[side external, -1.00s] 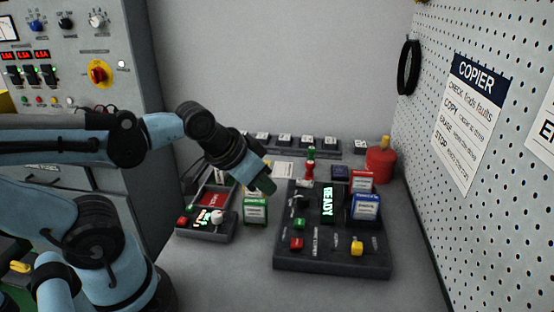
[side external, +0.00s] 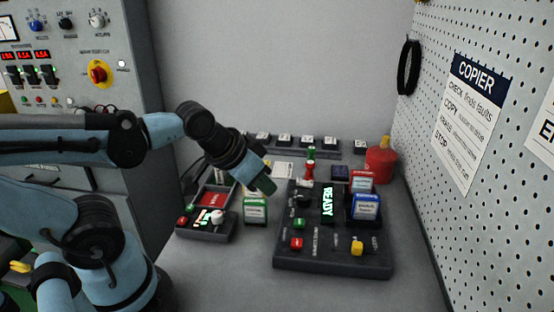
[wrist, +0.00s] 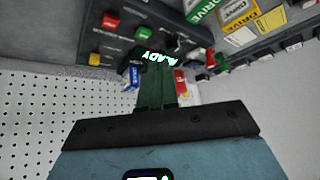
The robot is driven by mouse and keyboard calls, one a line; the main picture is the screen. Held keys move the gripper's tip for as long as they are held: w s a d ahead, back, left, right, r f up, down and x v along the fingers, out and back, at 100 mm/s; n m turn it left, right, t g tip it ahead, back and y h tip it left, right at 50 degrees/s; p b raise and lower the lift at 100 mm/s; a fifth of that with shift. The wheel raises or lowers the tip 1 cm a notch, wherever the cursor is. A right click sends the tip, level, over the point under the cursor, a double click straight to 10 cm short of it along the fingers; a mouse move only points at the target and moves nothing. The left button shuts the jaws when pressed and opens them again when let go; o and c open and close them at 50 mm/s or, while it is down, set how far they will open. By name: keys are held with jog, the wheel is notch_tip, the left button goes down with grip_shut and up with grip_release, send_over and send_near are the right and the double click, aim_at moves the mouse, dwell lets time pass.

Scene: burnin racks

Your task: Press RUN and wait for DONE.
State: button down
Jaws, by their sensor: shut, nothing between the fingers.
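A dark copier unit (side external: 345,262) stands on the bench with a lit READY display (side external: 327,203). On it are a green button (side external: 299,224), a red button (side external: 296,244) and a yellow one (side external: 357,248); their labels are too small to read, so I cannot tell which is RUN. The wrist view also shows the green button (wrist: 112,20), the red button (wrist: 103,42) and part of the lit display (wrist: 160,57). My gripper (side external: 268,187) is shut and empty, above the bench at the unit's left; it shows in the wrist view too (wrist: 157,75).
A smaller device (side external: 203,237) with a lit display sits to the left. A green-and-white drive (side external: 255,210) stands between the two. Blue (side external: 366,206) and red (side external: 361,180) drives stand on the unit's right side. A red container (side external: 380,166) is behind. The front bench is clear.

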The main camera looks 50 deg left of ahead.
dwell(0.4)
jog(key=r+m+t+h, duration=0.1)
jog(key=r+m+t, duration=0.1)
jog(key=m, duration=0.9)
send_over(296, 223)
jog(key=shift+f, duration=0.2)
jog(key=shift+f, duration=0.1)
jog(key=shift+f, duration=4.3)
jog(key=shift+f, duration=0.15)
jog(key=shift+f, duration=0.3)
